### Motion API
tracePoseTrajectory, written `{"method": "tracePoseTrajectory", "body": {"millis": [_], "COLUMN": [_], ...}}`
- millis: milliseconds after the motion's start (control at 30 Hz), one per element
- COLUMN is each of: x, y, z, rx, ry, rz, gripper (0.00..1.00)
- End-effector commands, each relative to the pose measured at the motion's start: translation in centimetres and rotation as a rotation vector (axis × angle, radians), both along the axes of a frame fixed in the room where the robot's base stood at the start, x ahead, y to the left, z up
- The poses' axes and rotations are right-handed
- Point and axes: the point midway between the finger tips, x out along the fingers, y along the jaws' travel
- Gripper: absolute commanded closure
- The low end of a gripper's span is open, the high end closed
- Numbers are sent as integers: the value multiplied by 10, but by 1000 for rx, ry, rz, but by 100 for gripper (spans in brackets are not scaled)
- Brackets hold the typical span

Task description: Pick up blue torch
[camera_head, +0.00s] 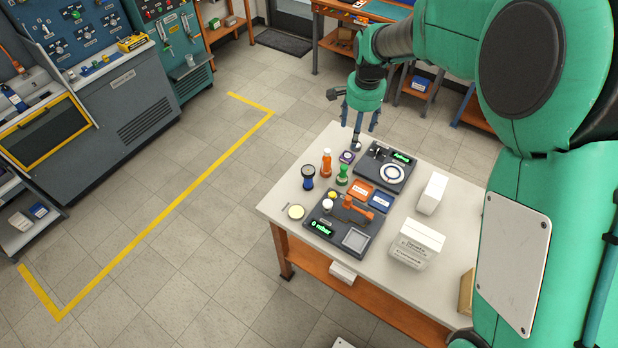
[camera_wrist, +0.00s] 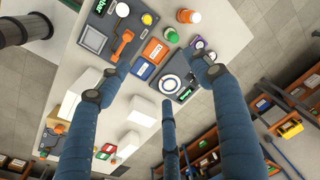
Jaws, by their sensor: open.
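A dark blue torch-like object (camera_head: 308,177) stands upright near the left edge of the white table (camera_head: 282,205) in the head view. It is probably the blue torch. I cannot make it out in the wrist view. My gripper (camera_head: 359,125) points down above the table's far corner, to the right of and beyond the blue object. Its blue fingers are spread and empty, and they also show in the wrist view (camera_wrist: 162,75). An orange bottle (camera_head: 326,163), a green piece (camera_head: 342,175) and a purple item (camera_head: 347,157) stand between the gripper and the blue object.
Two dark instrument panels (camera_head: 360,212) lie on the table, with orange (camera_head: 360,190) and blue (camera_head: 381,202) boxes between them. White boxes (camera_head: 432,193) stand on the right. A round pale disc (camera_head: 296,212) lies near the left edge. Floor left of the table is clear.

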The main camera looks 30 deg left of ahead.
Motion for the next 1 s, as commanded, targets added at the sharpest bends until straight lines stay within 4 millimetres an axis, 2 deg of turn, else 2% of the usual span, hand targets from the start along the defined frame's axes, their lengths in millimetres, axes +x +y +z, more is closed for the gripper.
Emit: {"method": "tracePoseTrajectory", "body": {"millis": [33,300,500,700,1000], "x": [-2,-18,-33,-41,-42], "y": [17,92,132,149,150], "z": [-11,-73,-112,-130,-132], "rx": [-6,-33,-51,-59,-60], "ry": [11,52,71,79,80], "rz": [1,-21,-35,-42,-43], "gripper": [35,35,35,35,35]}}
